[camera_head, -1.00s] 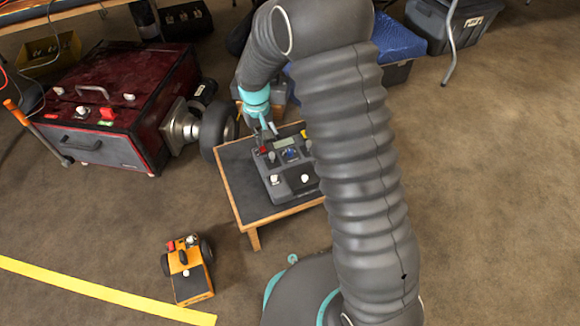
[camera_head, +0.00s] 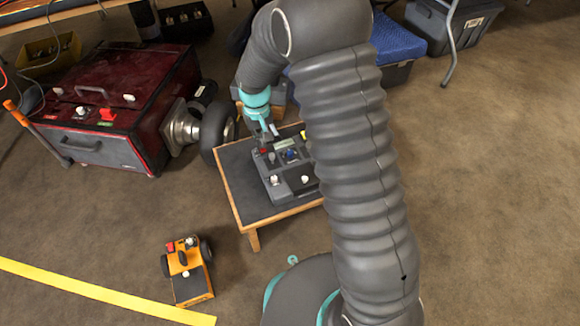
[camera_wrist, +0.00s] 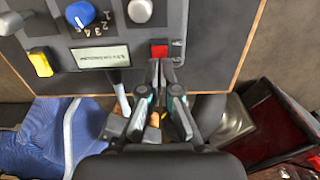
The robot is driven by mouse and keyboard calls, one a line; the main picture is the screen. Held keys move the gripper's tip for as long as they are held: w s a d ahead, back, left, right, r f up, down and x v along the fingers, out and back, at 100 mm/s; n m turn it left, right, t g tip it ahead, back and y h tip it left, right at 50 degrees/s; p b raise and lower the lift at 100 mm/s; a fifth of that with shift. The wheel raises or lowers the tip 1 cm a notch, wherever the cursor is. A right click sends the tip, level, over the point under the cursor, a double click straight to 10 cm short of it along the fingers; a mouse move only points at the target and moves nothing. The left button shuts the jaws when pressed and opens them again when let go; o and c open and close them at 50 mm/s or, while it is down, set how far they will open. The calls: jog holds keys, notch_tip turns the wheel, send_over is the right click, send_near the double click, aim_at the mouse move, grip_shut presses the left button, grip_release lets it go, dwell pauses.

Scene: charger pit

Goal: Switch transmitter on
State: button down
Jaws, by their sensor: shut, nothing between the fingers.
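The transmitter (camera_head: 292,184) is a dark grey control box on a small low table. In the wrist view its panel (camera_wrist: 98,32) shows a blue numbered knob (camera_wrist: 80,14), a display (camera_wrist: 101,57), white knobs (camera_wrist: 140,10), a yellow switch (camera_wrist: 40,64) and a red switch (camera_wrist: 159,49). My gripper (camera_wrist: 164,66) is shut and empty, its fingertips right beside the red switch's edge. I cannot tell whether they touch it. In the head view my gripper (camera_head: 266,138) is over the far-left edge of the transmitter, and my arm hides its right side.
The small table (camera_head: 233,182) has a wooden rim. A large red machine (camera_head: 110,90) with a dark wheel (camera_head: 217,131) stands to its left. A small orange robot (camera_head: 190,279) is on the floor in front, near yellow tape (camera_head: 100,292).

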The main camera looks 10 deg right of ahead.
jog(key=shift+r+p, duration=2.15)
jog(key=shift+r, duration=1.2)
jog(key=shift+s+d+f+g, duration=0.2)
jog(key=shift+s+f, duration=0.15)
jog(key=shift+s, duration=0.25)
jog(key=shift+s+d+f+g, duration=0.2)
jog(key=shift+s+f, duration=0.1)
jog(key=shift+s, duration=0.3)
jog(key=s+d+r+m+t+p, duration=0.1)
jog(key=s+d+r+t, duration=0.1)
jog(key=s+d+r, duration=0.3)
jog(key=s+d+r+m+t+p, duration=0.1)
jog(key=s+d+r, duration=0.4)
jog(key=s+r, duration=0.7)
jog(key=s+d+r+m+t+p, duration=0.1)
jog(key=s+d+r+t, duration=0.2)
jog(key=s+d+r, duration=0.3)
jog(key=v, duration=0.6)
jog(key=shift+s+f, duration=0.1)
jog(key=shift+s, duration=0.05)
